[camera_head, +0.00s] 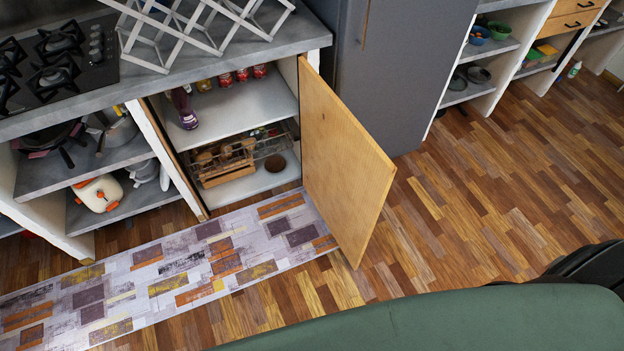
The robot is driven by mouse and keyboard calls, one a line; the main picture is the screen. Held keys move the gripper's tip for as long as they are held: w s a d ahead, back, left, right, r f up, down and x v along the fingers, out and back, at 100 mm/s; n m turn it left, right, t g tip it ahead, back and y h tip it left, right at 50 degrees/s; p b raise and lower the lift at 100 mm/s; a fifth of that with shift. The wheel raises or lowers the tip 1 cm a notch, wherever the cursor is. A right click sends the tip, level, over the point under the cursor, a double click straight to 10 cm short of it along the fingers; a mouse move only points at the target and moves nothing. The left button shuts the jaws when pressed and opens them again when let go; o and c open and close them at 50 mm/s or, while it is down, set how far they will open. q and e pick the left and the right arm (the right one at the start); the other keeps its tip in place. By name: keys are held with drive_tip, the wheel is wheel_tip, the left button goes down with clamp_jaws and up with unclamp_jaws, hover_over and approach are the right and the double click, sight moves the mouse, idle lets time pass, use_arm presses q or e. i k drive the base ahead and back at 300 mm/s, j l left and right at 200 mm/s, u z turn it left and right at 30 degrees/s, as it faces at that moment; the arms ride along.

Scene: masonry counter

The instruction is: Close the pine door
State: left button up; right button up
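The pine door (338,160) stands wide open, swung out from the right side of the counter cabinet. Its lower corner reaches out over the floor beside the patterned rug. The open cabinet (245,108) shows two shelves, with a purple bottle (184,106), several jars and cans on the upper one and a wooden crate (224,163) and a wire basket on the lower one. Neither of my grippers shows in the head view. A dark shape at the right edge cannot be made out as a gripper.
A patterned rug (160,275) lies before the counter. A grey fridge (400,70) stands right of the cabinet. A stove (55,65) and a white folding rack (190,28) are on the counter. A green rounded surface (450,322) fills the bottom right. Wooden floor (470,200) is clear between.

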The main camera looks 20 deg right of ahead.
sight(348, 177)
drive_tip(key=k+l+u, duration=0.1)
drive_tip(key=l, duration=0.35)
drive_tip(key=k+l+u, duration=0.15)
drive_tip(key=l, duration=0.3)
drive_tip(key=l+u, duration=0.1)
drive_tip(key=l, duration=0.35)
drive_tip(key=k+l+u, duration=0.15)
drive_tip(key=l, duration=0.25)
drive_tip(key=k+l+u, duration=0.1)
drive_tip(key=l, duration=0.3)
drive_tip(key=k+l+u, duration=0.15)
drive_tip(key=l, duration=0.25)
drive_tip(key=l+u, duration=0.3)
drive_tip(key=l, duration=1)
drive_tip(key=i+l+u, duration=0.1)
drive_tip(key=l+u, duration=0.1)
drive_tip(key=l, duration=0.25)
drive_tip(key=i, duration=0.05)
